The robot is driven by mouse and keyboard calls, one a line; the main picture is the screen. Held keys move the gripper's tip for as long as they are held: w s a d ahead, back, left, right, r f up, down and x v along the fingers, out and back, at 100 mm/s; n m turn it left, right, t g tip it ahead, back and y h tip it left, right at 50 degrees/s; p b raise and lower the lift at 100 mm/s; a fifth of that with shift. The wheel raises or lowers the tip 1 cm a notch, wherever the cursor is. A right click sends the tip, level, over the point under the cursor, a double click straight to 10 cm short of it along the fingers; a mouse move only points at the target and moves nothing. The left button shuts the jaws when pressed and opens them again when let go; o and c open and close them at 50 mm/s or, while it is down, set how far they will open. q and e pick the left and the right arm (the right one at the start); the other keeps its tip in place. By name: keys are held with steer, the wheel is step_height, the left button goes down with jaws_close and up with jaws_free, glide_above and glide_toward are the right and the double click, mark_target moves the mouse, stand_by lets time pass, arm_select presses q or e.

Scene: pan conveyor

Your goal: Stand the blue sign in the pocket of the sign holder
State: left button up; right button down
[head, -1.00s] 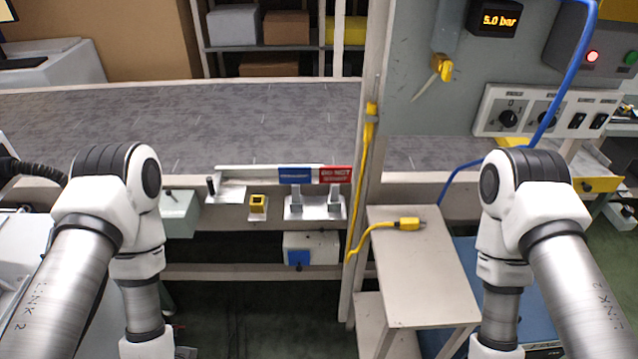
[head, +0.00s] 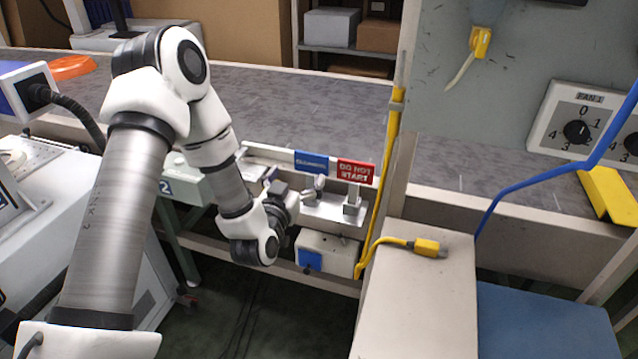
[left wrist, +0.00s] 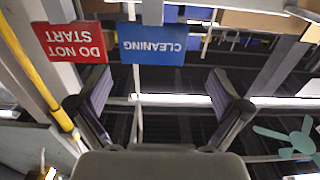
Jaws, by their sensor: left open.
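The blue sign (head: 311,162), marked CLEANING, stands upright on a pale metal rack (head: 330,207) beside a red DO NOT START sign (head: 356,172). In the left wrist view the blue sign (left wrist: 153,45) appears upside down, ahead of and between my open fingers, and the red sign (left wrist: 72,42) is to its left. My left gripper (head: 291,190) is in front of the rack at its left end; it also shows empty in the left wrist view (left wrist: 160,92). I cannot make out the holder's pocket; my left arm covers part of the ledge. My right gripper is out of view.
A grey conveyor (head: 270,100) runs behind the ledge. A pale box with a blue patch (head: 328,252) hangs below the rack. A post with a yellow cable (head: 388,150) stands to the right, beside a pale side table (head: 425,300) with a yellow connector (head: 430,247).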

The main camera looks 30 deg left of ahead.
mark_target(311, 162)
arm_select(q)
steer(key=x, duration=0.4)
steer(key=d+x, duration=0.1)
steer(key=x, duration=0.2)
steer(key=shift+f+p, duration=0.15)
steer(key=shift+p, duration=0.15)
steer(key=c, duration=1)
steer(key=shift+o, duration=0.2)
